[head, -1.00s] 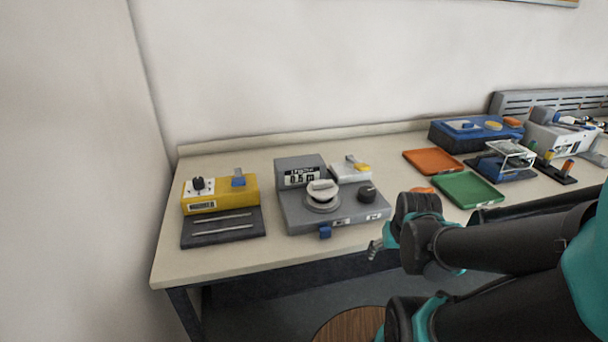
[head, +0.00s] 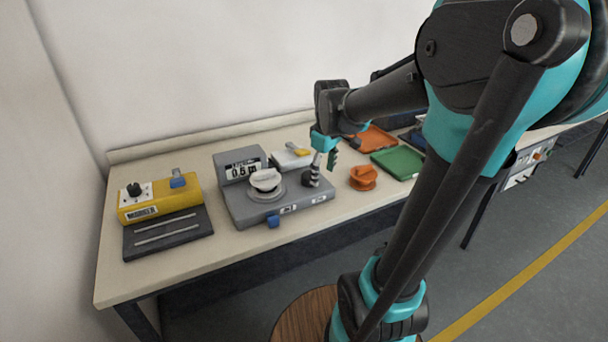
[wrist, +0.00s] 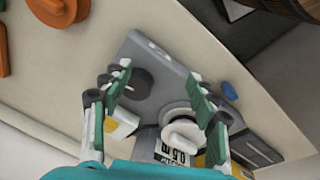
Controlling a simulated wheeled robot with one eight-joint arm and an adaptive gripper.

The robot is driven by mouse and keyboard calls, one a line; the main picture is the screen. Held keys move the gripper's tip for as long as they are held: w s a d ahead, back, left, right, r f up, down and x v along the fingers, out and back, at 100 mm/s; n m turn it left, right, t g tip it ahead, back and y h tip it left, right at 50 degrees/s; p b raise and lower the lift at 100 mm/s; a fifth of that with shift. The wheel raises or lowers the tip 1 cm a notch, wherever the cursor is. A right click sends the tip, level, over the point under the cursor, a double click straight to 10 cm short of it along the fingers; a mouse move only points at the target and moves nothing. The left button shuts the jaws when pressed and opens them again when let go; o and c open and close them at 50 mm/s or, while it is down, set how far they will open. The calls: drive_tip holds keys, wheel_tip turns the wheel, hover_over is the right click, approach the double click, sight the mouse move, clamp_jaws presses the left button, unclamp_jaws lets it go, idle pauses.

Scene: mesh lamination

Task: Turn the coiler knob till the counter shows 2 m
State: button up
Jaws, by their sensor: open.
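The grey coiler (head: 240,207) stands on the bench, with a white round spool (head: 265,181) on top. Its counter (head: 243,170) reads 0.5 m in the head view. The coiler's dark round knob (wrist: 140,83) shows between the spread fingers in the wrist view, nearer the left finger. My gripper (head: 322,170) is open above the coiler's right end, and it partly hides the knob in the head view. The wrist view shows both green-padded fingers of my gripper (wrist: 158,80) apart with nothing held. I cannot tell whether a finger touches the knob.
A yellow device (head: 160,199) with a dark slotted plate stands at the left. An orange round piece (head: 363,177) lies right of the coiler. Orange (head: 373,138) and green (head: 398,162) trays lie farther right. A blue tab (head: 273,221) sticks out at the coiler's front.

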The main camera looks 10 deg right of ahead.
drive_tip(key=w+a+r+n+g, duration=0.2)
drive_tip(key=w+r+n, duration=0.6)
drive_tip(key=w+r, duration=0.15)
drive_tip(key=f, duration=1.1)
drive_tip(key=s+f, duration=0.1)
drive_tip(key=f, duration=0.4)
drive_tip(key=shift+a+f, duration=0.1)
drive_tip(key=shift+f, duration=0.1)
drive_tip(key=c, duration=0.9)
drive_tip(key=shift+m, duration=0.3)
drive_tip(key=shift+m, duration=0.3)
